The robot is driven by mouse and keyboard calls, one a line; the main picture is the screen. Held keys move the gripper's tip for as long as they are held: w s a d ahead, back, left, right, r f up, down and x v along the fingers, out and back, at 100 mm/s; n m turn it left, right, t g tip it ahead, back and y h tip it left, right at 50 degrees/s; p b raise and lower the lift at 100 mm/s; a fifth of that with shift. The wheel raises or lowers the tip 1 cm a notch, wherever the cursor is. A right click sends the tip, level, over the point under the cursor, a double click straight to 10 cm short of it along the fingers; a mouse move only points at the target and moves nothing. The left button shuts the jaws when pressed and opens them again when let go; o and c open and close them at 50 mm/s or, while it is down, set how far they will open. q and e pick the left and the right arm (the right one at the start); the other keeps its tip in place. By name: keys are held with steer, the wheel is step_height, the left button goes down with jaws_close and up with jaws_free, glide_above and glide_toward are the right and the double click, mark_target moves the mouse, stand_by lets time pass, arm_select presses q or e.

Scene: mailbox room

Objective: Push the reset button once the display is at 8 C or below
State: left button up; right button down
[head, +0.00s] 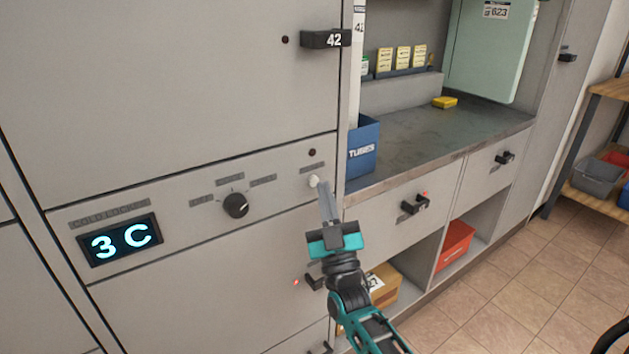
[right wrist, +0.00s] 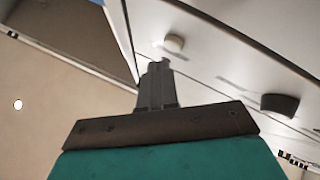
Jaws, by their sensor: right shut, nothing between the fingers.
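The display (head: 121,240) on the grey cabinet panel reads 3 C in bright characters. The reset button, a small white round knob (head: 314,181), sits at the right end of the same panel; it also shows in the right wrist view (right wrist: 174,43). My right gripper (head: 324,186) is shut and empty. Its fingertips are right beside the button in the head view. In the right wrist view the fingertips (right wrist: 158,66) lie a little below the button, with a small gap seen between them. My left gripper is not in view.
A black rotary dial (head: 236,205) sits between display and button; it also shows in the right wrist view (right wrist: 280,104). To the right is a counter (head: 420,150) with a blue TUBES box (head: 363,148). Drawer handles (head: 415,204) stick out below it. Tiled floor lies at right.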

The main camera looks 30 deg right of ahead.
steer(key=s+p, duration=0.2)
steer(key=s, duration=0.3)
steer(key=shift+d, duration=0.2)
stand_by(0.5)
steer(key=shift+p, duration=0.35)
